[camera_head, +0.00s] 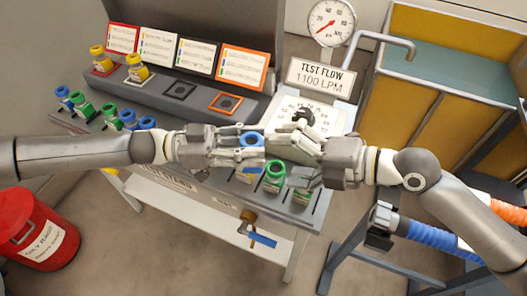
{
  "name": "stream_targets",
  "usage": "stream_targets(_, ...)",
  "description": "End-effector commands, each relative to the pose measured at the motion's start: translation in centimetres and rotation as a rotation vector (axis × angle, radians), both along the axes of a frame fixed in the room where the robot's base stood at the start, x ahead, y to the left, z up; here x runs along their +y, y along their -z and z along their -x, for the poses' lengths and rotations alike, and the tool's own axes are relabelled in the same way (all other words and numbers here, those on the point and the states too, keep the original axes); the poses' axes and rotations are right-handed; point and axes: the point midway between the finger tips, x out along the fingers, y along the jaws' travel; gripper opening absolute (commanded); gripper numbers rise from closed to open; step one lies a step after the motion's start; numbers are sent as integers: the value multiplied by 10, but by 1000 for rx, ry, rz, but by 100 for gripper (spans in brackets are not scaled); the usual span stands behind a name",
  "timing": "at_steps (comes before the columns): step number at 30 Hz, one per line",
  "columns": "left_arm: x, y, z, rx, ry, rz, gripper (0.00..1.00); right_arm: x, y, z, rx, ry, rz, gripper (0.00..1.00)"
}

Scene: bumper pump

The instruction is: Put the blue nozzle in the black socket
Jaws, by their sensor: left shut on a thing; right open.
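My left gripper (248,153) is shut on a blue nozzle (252,140) at the front middle of the bench. The nozzle's blue ring shows above the fingers; its lower part is largely hidden. The black socket (180,90) is a dark square on the raised shelf, behind and left of my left gripper. It looks empty. My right gripper (303,148) is open, right of the blue nozzle and in front of the dial panel. I cannot tell whether it touches anything.
Yellow nozzles (103,62) stand in the two left sockets. The orange socket (226,103) looks empty. Several blue and green nozzles stand in the left rack (95,124). A green nozzle (274,177) stands close below the grippers. A gauge (329,23) rises behind.

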Motion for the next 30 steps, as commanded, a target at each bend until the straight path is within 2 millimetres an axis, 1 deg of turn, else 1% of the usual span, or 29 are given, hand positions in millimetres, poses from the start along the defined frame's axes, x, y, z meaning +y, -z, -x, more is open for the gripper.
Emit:
stream_targets(1, 0, -1, 0, -1, 1, 1, 10, 8, 2, -3, 0, -2, -4, 100)
stream_targets(6, 0, -1, 0, -1, 1, 1, 10, 28, 10, -10, 0, -1, -3, 100)
stream_targets(12, 0, -1, 0, -1, 1, 1, 10, 44, 17, -16, 1, -1, -1, 100)
stream_targets(17, 0, -1, 0, -1, 1, 1, 10, 49, 19, -18, 0, 0, 0, 100)
stream_targets(25, 0, -1, 0, -1, 1, 1, 10, 49, 19, -18, -1, 0, 1, 100)
stream_targets(30, 0, -1, 0, -1, 1, 1, 10, 49, 19, -18, -1, 0, 1, 78)
